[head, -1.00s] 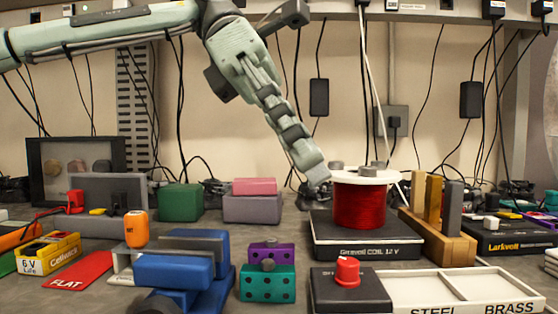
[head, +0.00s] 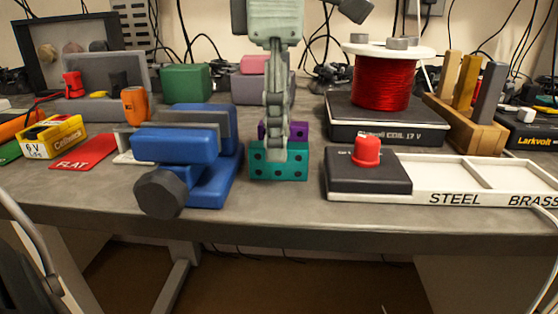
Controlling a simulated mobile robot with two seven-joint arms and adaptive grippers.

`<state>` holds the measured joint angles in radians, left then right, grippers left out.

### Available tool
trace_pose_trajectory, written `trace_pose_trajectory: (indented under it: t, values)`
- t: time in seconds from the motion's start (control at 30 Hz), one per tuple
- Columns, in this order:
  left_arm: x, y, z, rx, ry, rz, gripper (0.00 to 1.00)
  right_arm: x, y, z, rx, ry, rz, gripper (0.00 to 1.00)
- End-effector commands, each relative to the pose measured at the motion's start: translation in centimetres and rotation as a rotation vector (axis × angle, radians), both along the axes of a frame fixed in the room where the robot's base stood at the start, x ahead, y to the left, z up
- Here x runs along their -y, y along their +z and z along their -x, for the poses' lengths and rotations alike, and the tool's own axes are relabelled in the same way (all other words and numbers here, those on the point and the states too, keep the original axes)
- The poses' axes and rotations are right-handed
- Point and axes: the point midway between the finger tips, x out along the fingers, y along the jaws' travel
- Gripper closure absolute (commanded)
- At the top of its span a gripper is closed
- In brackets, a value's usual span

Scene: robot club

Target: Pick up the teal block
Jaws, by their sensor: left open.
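The teal block (head: 278,171) is a rectangular block with dark dots on its front face, sitting near the front of the grey workbench. A purple block (head: 299,131) shows just behind it, partly hidden. My left gripper (head: 275,150) points down from above, with its fingers in front of the upper part of the teal block. The gripper is open. From this side I cannot tell whether a finger touches the block. My right gripper is not in view.
A blue vise (head: 183,146) with a dark knob stands close on the left. A black box with a red button (head: 367,152) and a white tray marked STEEL and BRASS (head: 470,199) lie to the right. A red wire coil (head: 383,83) stands behind. The bench's front strip is clear.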

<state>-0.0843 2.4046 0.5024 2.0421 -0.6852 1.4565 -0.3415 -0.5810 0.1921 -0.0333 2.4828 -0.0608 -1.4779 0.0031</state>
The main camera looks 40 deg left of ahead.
Motion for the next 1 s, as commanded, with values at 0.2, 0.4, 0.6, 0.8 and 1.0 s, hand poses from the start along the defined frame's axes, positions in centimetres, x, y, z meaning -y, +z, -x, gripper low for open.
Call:
trace_pose_trajectory:
  t: [0.2,0.4,0.6,0.8,1.0]
  values:
    - [0.01,-0.03,-0.02,0.001,0.0,0.001,0.56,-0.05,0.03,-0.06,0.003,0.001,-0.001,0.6]
    - [0.02,-0.02,-0.01,0.0,0.0,0.001,0.8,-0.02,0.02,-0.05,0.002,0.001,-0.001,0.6]
    - [0.02,-0.01,-0.02,0.0,0.0,0.001,1.0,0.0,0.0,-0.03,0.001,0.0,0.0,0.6]
    - [0.02,0.03,-0.04,0.001,0.0,0.002,1.0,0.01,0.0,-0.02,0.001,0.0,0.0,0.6]
    - [0.03,0.36,-0.05,0.002,0.0,0.001,1.0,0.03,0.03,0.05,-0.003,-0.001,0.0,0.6]
